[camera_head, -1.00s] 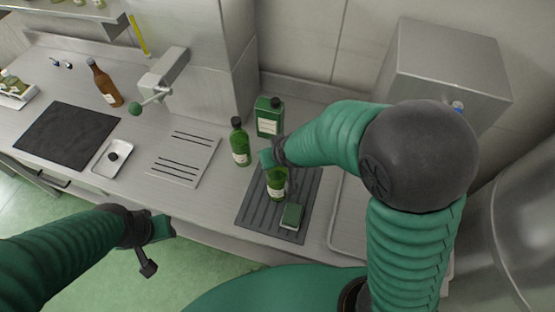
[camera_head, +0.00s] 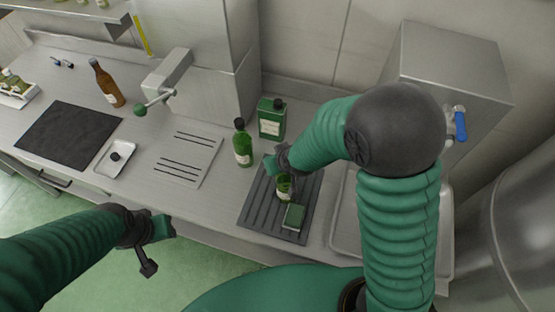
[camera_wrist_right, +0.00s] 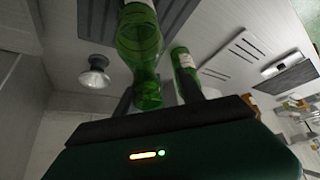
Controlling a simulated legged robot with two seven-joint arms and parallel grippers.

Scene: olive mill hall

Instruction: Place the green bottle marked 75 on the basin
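A green bottle (camera_head: 284,189) stands on the dark ribbed mat (camera_head: 258,208), partly hidden by my right gripper (camera_head: 288,170). In the right wrist view, this bottle (camera_wrist_right: 140,45) shows between my right gripper's two fingers (camera_wrist_right: 155,97), which stand apart with a gap beside its neck. A second green bottle (camera_head: 242,146) with a dark cap stands left of the mat; no number is legible on either bottle. The steel basin (camera_head: 344,228) lies right of the mat, partly hidden by my right arm. My left gripper (camera_head: 156,249) hangs before the counter, its opening unclear.
A green rectangular canister (camera_head: 271,118) stands behind the bottles. A slotted plate (camera_head: 186,160), a white dish (camera_head: 114,158), a black board (camera_head: 68,135) and a brown bottle (camera_head: 106,84) are further left. A steel box (camera_head: 446,68) stands behind the basin.

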